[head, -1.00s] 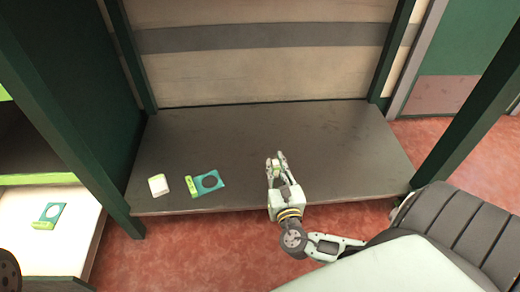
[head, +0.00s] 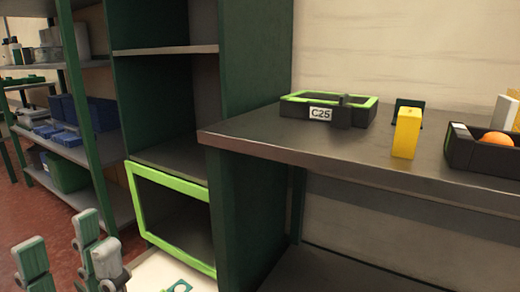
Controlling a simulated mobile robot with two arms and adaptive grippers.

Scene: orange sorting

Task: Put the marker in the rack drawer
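A small teal-and-green piece (head: 180,287), probably the marker, lies on the white drawer (head: 147,275) at the bottom edge. Only part of each shows. The drawer sticks out below a green-framed rack opening (head: 206,230). My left gripper (head: 62,245) is at the lower left, left of the drawer. Its fingers point up and are spread, with nothing seen between them. My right gripper is not in view.
A dark table (head: 250,126) holds a black-and-green tray (head: 295,109) labelled C25, a yellow block (head: 406,132) and a dark bin (head: 462,151) with an orange (head: 497,139). A shelf with blue bins (head: 92,112) stands at far left. A green post (head: 233,220) stands right of the drawer.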

